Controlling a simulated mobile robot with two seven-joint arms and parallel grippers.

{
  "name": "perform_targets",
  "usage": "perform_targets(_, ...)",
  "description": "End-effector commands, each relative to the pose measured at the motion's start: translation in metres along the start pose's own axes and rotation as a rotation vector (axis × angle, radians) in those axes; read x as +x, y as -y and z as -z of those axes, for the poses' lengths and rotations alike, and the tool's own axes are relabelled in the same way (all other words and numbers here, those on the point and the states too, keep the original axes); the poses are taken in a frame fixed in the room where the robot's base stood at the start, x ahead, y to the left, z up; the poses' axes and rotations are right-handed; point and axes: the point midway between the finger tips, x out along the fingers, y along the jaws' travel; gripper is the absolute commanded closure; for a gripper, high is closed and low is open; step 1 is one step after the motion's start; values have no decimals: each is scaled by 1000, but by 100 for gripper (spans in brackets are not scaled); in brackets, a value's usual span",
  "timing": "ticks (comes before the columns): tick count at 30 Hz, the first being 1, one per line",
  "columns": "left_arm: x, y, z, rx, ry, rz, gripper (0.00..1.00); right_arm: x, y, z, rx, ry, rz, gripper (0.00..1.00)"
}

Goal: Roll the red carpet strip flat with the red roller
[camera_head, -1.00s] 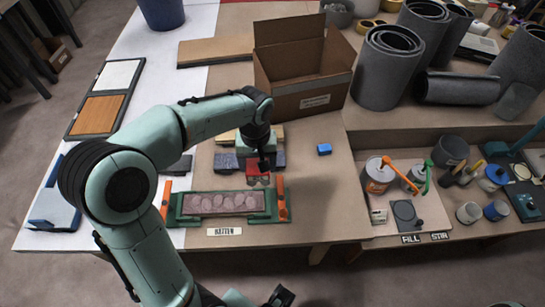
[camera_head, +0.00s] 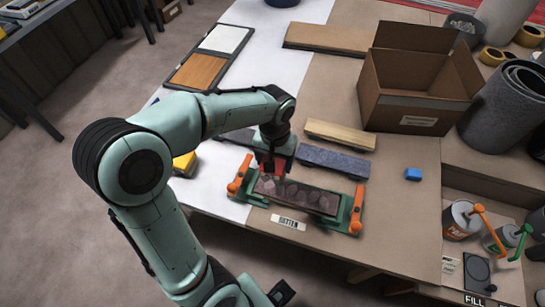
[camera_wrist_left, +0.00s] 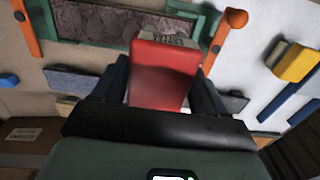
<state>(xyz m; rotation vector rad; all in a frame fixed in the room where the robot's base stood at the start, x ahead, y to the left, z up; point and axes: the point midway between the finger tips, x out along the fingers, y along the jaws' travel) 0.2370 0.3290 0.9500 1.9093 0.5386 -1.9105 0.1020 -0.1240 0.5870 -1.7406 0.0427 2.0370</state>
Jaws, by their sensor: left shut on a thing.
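The task's strip (camera_head: 318,202) looks dull mauve-brown rather than bright red, with lumpy bulges along it. It lies in a green frame (camera_head: 345,215) with an orange clamp (camera_head: 238,176) (camera_head: 357,210) at each end. My left gripper (camera_head: 273,160) points down over the strip's left end, shut on the red roller (camera_head: 288,163). In the left wrist view the red roller body (camera_wrist_left: 163,75) sits between the fingers, with a grey ribbed end (camera_wrist_left: 170,37) by the strip (camera_wrist_left: 100,22). I cannot tell whether it touches. A dark end part, likely my right gripper (camera_head: 281,294), shows at the bottom edge.
A label (camera_head: 288,222) lies in front of the frame. Behind it lie a blue-grey strip (camera_head: 333,161) and a tan block (camera_head: 340,135). A cardboard box (camera_head: 410,110) stands further back, and a small blue block (camera_head: 413,174) lies right. Table between frame and cans is mostly clear.

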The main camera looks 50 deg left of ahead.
Motion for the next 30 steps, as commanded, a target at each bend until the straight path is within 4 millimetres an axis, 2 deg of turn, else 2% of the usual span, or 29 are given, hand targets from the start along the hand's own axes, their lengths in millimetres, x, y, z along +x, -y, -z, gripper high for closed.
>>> perform_targets(30, -2, -124, 1, 2, -3, -2, 82, -15, 7, 4, -3, -7, 3, 0)
